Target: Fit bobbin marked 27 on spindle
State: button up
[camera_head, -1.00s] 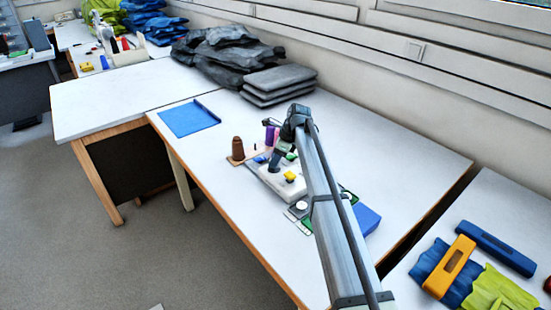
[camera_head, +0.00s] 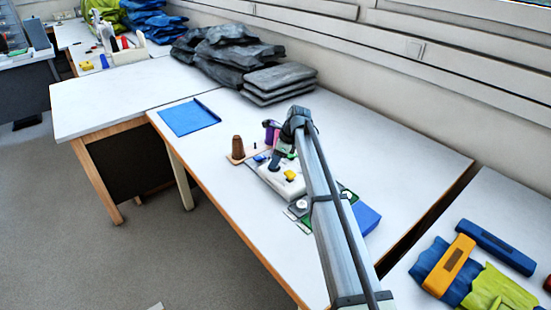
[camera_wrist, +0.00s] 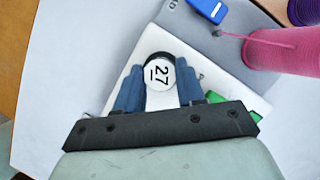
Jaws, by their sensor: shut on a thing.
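The bobbin marked 27 (camera_wrist: 160,72) shows its round white top, with black digits and a bar, in the wrist view. My gripper (camera_wrist: 159,84) is shut on it, one blue finger on each side. In the head view my gripper (camera_head: 272,167) is small, above the white block (camera_head: 268,182) on the bench. The bobbin cannot be made out there. I cannot pick out the spindle; whether anything stands under the bobbin is hidden.
A pink thread cone (camera_wrist: 285,50) and a blue piece (camera_wrist: 207,9) are close by in the wrist view. A brown cone (camera_head: 237,147) stands left of my gripper, and a yellow piece (camera_head: 290,175) is on the block. A blue tray (camera_head: 190,118) lies farther left.

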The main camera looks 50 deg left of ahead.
jog(key=shift+f, duration=0.5)
dwell(1.1)
jog(key=o, duration=1.5)
jog(key=shift+r, duration=0.1)
notch_tip(320, 180, up, 8)
jog(key=shift+f, duration=0.2)
dwell(0.9)
dwell(0.4)
